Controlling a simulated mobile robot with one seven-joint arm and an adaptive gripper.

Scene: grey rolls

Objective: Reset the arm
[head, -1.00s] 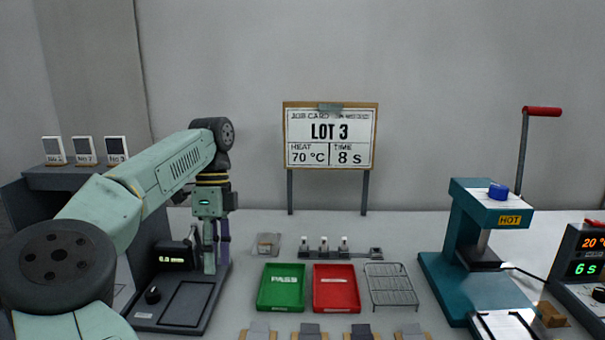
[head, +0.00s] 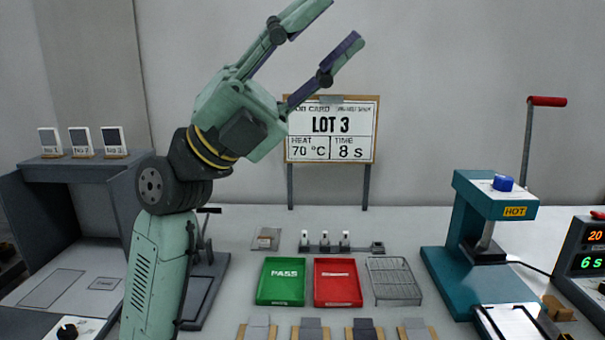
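My gripper (head: 345,22) is raised high in the head view, above the bench and in front of the top left of the job card. Its two fingers are spread apart and point up and to the right. Nothing shows between them. My green arm rises at the left of centre, with the wrist bent toward the upper right. The arm hides part of the dark device behind it. One fingertip reaches the top edge of the picture.
A green PASS tray (head: 282,282), a red tray (head: 337,283) and a wire rack (head: 393,280) lie mid-bench. A teal press (head: 455,270) marked HOT, with a red-handled lever (head: 527,140), stands right. The job card (head: 331,132) reads LOT 3, 70 °C, 8 s. Grey samples (head: 311,330) line the front.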

